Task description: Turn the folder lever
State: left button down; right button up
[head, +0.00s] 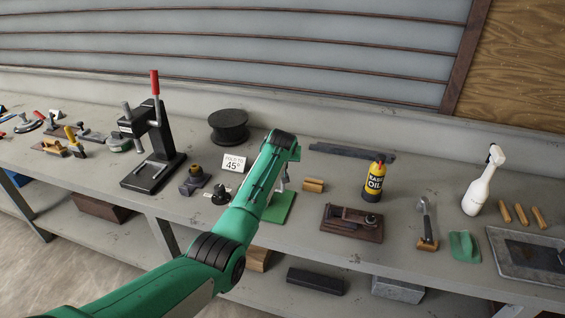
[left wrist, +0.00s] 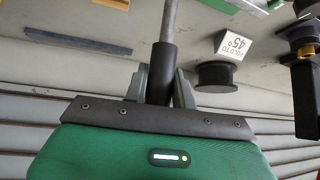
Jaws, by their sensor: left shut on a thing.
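My left gripper (left wrist: 160,82) is shut on the black grip (left wrist: 162,62) of the folder lever, with one grey finger on each side. The lever's grey rod (left wrist: 171,18) runs up from the grip to the top edge of the left wrist view. In the head view my green left arm hides the lever grip and most of the folder. A green base (head: 281,207) shows just right of the arm, apparently the folder's. A white sign (head: 234,163) reading "FOLD TO 45°" stands left of the arm; it also shows in the left wrist view (left wrist: 235,44). My right gripper is not in view.
A black reel (head: 229,126) stands behind the sign. A black press with a red-tipped lever (head: 155,150) stands to the left. A wooden block (head: 314,185), a yellow oil can (head: 373,182) and a brown fixture (head: 352,224) are to the right. A dark bar (head: 350,152) lies behind.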

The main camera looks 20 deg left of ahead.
pick_arm(q)
jog(key=shift+w, duration=0.4)
jog(key=shift+g, duration=0.3)
jog(key=c, duration=1.3)
grip_release()
jog(key=shift+o, duration=0.8)
jog(key=shift+w+f, duration=0.2)
jog(key=shift+s+r, duration=0.1)
jog(key=shift+s+d+r+b, duration=0.1)
jog(key=shift+s+r+b, duration=0.2)
jog(key=shift+s+r, duration=0.15)
jog(key=b+v, duration=0.3)
jog(key=v, duration=0.9)
jog(key=shift+r, duration=0.2)
